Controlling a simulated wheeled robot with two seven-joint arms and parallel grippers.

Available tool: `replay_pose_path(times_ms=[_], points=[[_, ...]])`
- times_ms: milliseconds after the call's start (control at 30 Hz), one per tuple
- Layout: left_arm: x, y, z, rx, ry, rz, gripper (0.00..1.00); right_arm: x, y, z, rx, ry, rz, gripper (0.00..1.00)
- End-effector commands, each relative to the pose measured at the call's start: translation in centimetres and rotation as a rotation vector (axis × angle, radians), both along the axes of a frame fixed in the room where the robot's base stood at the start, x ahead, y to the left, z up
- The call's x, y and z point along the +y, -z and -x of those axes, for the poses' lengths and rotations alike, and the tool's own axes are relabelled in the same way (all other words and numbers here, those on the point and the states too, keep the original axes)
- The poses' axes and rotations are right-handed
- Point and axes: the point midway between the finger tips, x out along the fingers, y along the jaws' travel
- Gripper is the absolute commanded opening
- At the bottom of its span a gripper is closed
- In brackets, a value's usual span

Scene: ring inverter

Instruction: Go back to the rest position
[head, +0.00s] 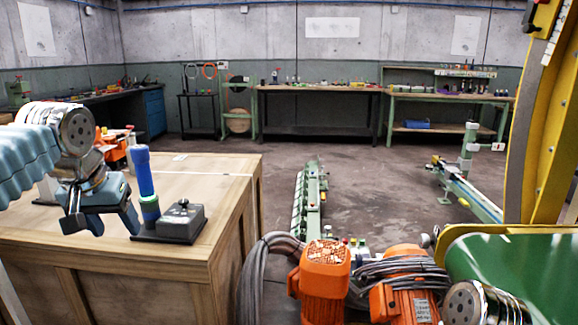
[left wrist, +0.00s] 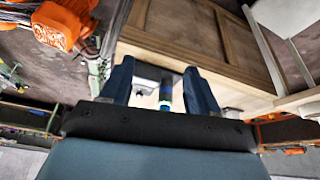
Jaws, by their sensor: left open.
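My left gripper (head: 102,215) is open and empty at the left, above the wooden crate top. A blue post (head: 144,172) with a greenish ring-like band (head: 149,208) low on it stands just right of the gripper, upright with a slight lean. In the left wrist view the open fingers (left wrist: 157,90) show with the blue post (left wrist: 166,88) between them in the picture; I cannot tell how far beyond the fingertips it is. My right gripper is out of view; only part of my right arm shows at the bottom right.
The wooden crate (head: 225,185) carries a small grey box with a knob (head: 181,220) beside the post. Orange motors (head: 323,272) and grey hoses (head: 262,265) lie right of the crate. A green conveyor belt (head: 525,265) and yellow frame (head: 545,120) stand at right. Open floor lies beyond.

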Motion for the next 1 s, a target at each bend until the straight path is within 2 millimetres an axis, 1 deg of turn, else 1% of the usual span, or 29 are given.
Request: replay_pose_path(times_ms=[33, 233, 367, 467, 567, 667, 700, 767, 800, 867, 900, 967, 1000], points=[[-0.3, 0.9, -0.5, 0.009, 0.008, 0.002, 0.61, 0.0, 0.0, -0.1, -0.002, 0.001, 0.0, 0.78], [-1.5, 3.8, -2.4, 0.022, 0.043, 0.014, 0.61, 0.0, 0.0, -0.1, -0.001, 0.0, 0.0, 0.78], [-2.7, 6.9, -3.9, 0.037, 0.075, 0.029, 0.61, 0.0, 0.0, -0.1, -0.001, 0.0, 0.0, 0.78], [-4.0, 10.1, -5.2, 0.051, 0.105, 0.046, 0.61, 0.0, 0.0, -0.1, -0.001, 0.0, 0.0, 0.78], [-5.5, 14.0, -6.4, 0.069, 0.136, 0.073, 0.61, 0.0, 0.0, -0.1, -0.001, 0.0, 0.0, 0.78], [-7.4, 19.1, -7.3, 0.092, 0.17, 0.108, 0.61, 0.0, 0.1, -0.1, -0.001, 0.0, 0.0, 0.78], [-8.4, 21.6, -7.5, 0.104, 0.184, 0.127, 0.61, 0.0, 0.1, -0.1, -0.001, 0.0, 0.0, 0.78], [-10.1, 26.0, -7.4, 0.127, 0.203, 0.162, 0.61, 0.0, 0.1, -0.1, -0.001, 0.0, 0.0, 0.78], [-11.2, 29.3, -6.9, 0.145, 0.213, 0.189, 0.61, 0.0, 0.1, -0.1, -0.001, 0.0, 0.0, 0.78], [-13.0, 34.2, -5.8, 0.168, 0.221, 0.233, 0.61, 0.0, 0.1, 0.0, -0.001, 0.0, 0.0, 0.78], [-14.2, 37.4, -4.7, 0.185, 0.222, 0.262, 0.61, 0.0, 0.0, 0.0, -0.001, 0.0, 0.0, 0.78], [-15.8, 42.0, -2.5, 0.21, 0.215, 0.304, 0.61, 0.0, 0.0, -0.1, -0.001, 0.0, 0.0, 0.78], [-16.9, 44.8, -0.7, 0.225, 0.205, 0.33, 0.61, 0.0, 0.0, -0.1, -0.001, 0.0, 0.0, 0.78]])
